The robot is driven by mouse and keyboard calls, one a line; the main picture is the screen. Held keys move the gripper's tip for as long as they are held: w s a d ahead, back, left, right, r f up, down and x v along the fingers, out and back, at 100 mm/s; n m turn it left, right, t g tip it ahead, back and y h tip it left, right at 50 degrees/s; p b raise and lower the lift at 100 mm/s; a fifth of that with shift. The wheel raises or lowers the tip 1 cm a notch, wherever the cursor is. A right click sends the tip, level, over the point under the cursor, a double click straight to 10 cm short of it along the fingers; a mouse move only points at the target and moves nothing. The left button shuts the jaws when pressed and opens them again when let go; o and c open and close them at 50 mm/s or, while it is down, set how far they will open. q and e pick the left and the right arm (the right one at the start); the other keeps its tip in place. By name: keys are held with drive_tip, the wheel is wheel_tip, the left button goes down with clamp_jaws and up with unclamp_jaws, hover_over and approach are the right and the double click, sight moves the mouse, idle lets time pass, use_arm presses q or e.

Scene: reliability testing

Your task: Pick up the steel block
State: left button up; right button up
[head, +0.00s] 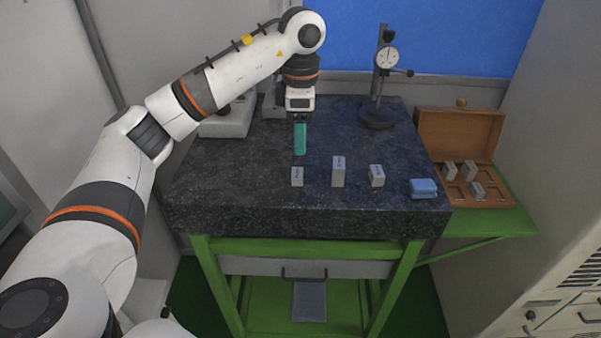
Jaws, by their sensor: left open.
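Three grey steel blocks stand upright in a row near the front of the dark granite plate (240,190): a left block (297,178), a taller middle block (338,172) and a right block (376,176). Each seems to bear small dark markings, too small to read. My left gripper (300,121) points down over the plate, behind the row and roughly in line with the left block. It is open, and apart from the blocks. A teal upright piece (300,140) shows directly below its fingers; I cannot tell whether they touch it. My right gripper is out of view.
A dial gauge stand (377,120) rises at the back right of the plate. A folded blue cloth (423,188) lies at the front right corner. An open wooden case (492,199) with several grey blocks sits on a green side shelf (510,222). The plate's left front is clear.

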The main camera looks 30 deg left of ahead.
use_arm(q)
drive_tip(key=p, duration=0.1)
hover_over(297, 173)
drive_tip(key=f, duration=0.4)
drive_tip(key=shift+d+f, duration=0.25)
drive_tip(key=f+p, duration=0.2)
drive_tip(key=f, duration=0.1)
drive_tip(key=f+p, duration=0.1)
drive_tip(key=f, duration=0.1)
drive_tip(key=shift+a, duration=0.25)
drive_tip(key=shift+f, duration=0.2)
drive_tip(key=c, duration=1.2)
drive_tip(key=shift+o, duration=0.2)
drive_tip(key=shift+r, duration=0.1)
